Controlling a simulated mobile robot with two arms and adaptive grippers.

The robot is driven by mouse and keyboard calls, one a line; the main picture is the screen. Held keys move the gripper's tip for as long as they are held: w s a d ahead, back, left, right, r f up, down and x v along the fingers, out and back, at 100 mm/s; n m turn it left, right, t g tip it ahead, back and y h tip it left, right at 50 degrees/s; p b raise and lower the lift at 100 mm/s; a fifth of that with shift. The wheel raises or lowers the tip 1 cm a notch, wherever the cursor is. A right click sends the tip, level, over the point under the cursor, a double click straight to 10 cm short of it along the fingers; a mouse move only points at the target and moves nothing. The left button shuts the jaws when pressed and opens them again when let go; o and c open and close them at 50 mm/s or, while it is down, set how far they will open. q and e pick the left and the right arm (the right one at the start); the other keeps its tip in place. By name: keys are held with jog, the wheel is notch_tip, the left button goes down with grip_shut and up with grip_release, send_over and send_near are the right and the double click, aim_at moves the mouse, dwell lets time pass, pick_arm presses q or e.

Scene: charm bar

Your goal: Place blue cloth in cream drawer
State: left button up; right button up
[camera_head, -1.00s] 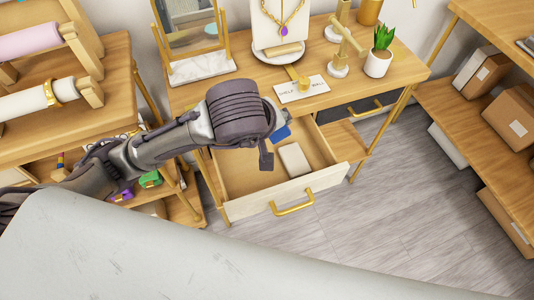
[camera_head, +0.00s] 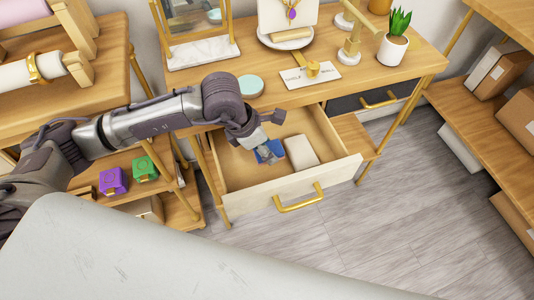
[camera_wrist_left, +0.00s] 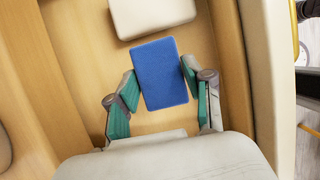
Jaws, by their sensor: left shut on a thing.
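The cream-fronted drawer (camera_head: 245,204) is pulled open below the wooden table. The blue cloth (camera_head: 268,147) is a small flat rectangle inside the drawer opening. My left gripper (camera_head: 268,152) reaches down into the drawer and is shut on the blue cloth. In the left wrist view, the cloth (camera_wrist_left: 165,75) sits between the two green-padded fingers, above the drawer's wooden floor (camera_wrist_left: 88,65). I cannot tell whether the cloth touches the floor. A cream block-like item (camera_head: 301,152) lies in the drawer beside the cloth. My right gripper is not in view.
The table top (camera_head: 290,97) overhangs the drawer and holds a mirror, a round teal-topped item (camera_head: 250,85), a sign card (camera_head: 310,76) and a potted plant (camera_head: 396,38). A shelf with purple (camera_head: 114,181) and green boxes stands left. Grey floor is free in front.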

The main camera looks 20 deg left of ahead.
pick_arm(q)
jog(key=shift+f, duration=2.3)
jog(key=o, duration=1)
jog(key=shift+r, duration=0.1)
jog(key=shift+a+r, duration=0.1)
jog(key=shift+r, duration=0.15)
jog(key=v, duration=1.1)
jog(key=shift+s+r, duration=0.1)
jog(key=shift+r, duration=0.1)
